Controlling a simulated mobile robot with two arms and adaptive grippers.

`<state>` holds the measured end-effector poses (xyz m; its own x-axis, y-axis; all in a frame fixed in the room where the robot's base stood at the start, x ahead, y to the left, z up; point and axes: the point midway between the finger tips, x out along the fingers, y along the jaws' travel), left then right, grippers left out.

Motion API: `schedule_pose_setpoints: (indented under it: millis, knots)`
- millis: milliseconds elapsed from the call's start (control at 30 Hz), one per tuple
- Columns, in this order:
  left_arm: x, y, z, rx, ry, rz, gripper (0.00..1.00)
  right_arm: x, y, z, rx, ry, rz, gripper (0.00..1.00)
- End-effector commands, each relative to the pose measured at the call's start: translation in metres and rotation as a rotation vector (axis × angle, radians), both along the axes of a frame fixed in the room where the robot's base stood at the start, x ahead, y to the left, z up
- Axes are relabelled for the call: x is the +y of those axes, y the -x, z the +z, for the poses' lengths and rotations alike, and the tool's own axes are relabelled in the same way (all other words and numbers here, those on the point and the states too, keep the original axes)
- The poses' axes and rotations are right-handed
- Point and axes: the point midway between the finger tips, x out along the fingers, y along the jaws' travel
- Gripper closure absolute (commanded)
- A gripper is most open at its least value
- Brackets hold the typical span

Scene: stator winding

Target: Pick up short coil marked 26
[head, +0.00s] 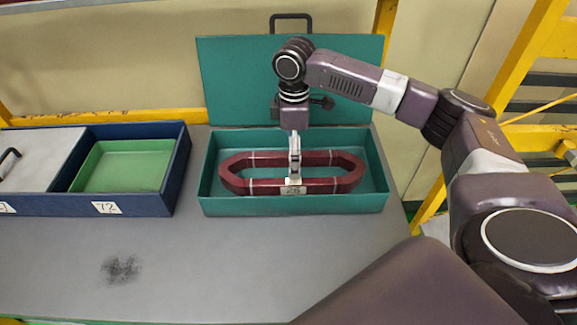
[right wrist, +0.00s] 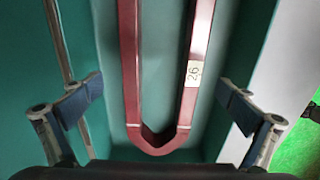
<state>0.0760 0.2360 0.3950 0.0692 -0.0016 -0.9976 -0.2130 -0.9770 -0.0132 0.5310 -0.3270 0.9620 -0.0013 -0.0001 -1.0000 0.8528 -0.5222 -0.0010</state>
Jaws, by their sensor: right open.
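The short coil marked 26 (head: 330,185) is a dark red elongated loop with pointed ends, lying flat in a green box (head: 222,207). Its pale 26 label shows on the near bar, and in the right wrist view on the right bar of the coil (right wrist: 190,110). My right gripper (head: 294,170) points down over the middle of the coil, seen edge-on in the head view. In the right wrist view the gripper (right wrist: 160,105) is open, its pads apart on either side of the coil. I cannot tell its height above the coil. My left gripper is not in view.
A green lid (head: 235,80) with a dark handle stands upright behind the box. To the left is a blue box (head: 176,180) labelled 72, with a green inner tray (head: 120,165) and a grey cover (head: 40,155). The grey table (head: 200,260) in front is clear.

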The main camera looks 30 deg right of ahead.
Motion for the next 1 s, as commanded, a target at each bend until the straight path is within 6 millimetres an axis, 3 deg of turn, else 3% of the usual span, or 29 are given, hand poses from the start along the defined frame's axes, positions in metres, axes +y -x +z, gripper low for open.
schedule_pose_setpoints:
  millis: [333,500,667,1000]
  knots:
    - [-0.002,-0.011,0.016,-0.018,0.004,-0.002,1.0,0.003,0.003,-0.046,0.001,0.0,0.0,0.0]
    - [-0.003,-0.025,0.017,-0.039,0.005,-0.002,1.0,0.003,0.003,-0.055,-0.002,0.001,0.0,0.0]
    - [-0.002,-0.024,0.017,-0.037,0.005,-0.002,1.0,0.003,0.003,-0.055,-0.002,0.001,0.0,0.0]
    - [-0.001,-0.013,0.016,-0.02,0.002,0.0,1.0,0.003,0.003,-0.054,-0.001,0.0,0.0,0.37]
